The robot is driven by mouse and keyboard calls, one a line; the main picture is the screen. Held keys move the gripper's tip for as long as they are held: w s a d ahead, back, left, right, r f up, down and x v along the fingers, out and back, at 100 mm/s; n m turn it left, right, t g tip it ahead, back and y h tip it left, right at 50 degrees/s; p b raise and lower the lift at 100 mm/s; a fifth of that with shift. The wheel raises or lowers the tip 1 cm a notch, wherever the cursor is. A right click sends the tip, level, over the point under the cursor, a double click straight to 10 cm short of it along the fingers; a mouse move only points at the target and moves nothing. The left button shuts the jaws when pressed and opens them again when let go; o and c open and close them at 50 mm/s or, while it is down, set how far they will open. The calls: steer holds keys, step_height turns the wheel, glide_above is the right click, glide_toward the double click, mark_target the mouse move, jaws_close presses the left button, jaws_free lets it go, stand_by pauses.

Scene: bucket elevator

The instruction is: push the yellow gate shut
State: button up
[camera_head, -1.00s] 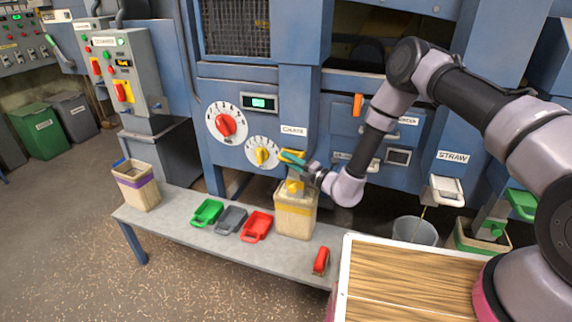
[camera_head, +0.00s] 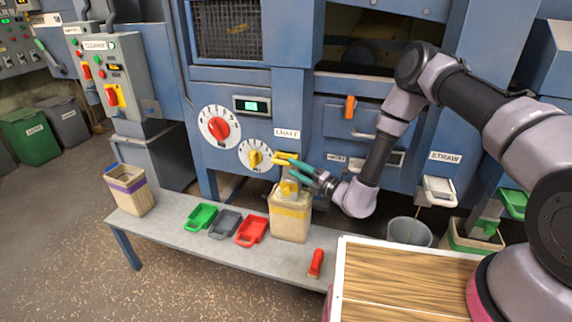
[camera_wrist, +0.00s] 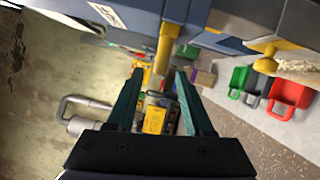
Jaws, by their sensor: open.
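The yellow gate (camera_head: 287,157) is at the spout under the CHAFF label on the blue machine. In the wrist view its yellow handle (camera_wrist: 164,52) points down between my fingertips. My gripper (camera_head: 284,166) is open, its teal fingers at the gate from the right. In the wrist view the two fingers (camera_wrist: 159,76) stand apart, one on each side of the handle's lower end, with gaps visible. I cannot tell whether either finger touches it. A tan container with a yellow band (camera_head: 290,217) stands below the spout.
A grey bench (camera_head: 180,236) holds green (camera_head: 201,217), grey (camera_head: 228,222) and red (camera_head: 251,230) scoops, a red-handled tool (camera_head: 316,263) and a purple-banded container (camera_head: 131,189). The STRAW spout's white handle (camera_head: 439,190) and a grey bucket (camera_head: 409,232) are to the right.

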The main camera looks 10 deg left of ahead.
steer(key=shift+v, duration=2.35)
steer(key=s+d+r+n+g, duration=0.2)
steer(key=r+n+g, duration=0.2)
steer(key=r+n, duration=0.4)
steer(key=s+d+r+n+g, duration=0.15)
steer(key=r+n+g, duration=0.3)
steer(key=r, duration=0.55)
steer(key=s+d+r+n+g, duration=0.15)
steer(key=r+n+g, duration=0.25)
steer(key=r+n, duration=0.4)
steer(key=s+d+r+n+t+h, duration=0.3)
steer(key=s+d+r+n+h, duration=0.2)
steer(key=d, duration=0.5)
steer(key=s+d+r+n+t+h, duration=0.4)
steer(key=d+r, duration=0.3)
steer(key=d, duration=0.3)
steer(key=s+d+r+n+t+h, duration=0.4)
steer(key=s+d+r+n+h, duration=0.1)
steer(key=d, duration=0.5)
steer(key=shift+s+d+r+n+h, duration=0.2)
steer(key=shift+s+r+n+h, duration=0.25)
steer(key=shift+r, duration=0.55)
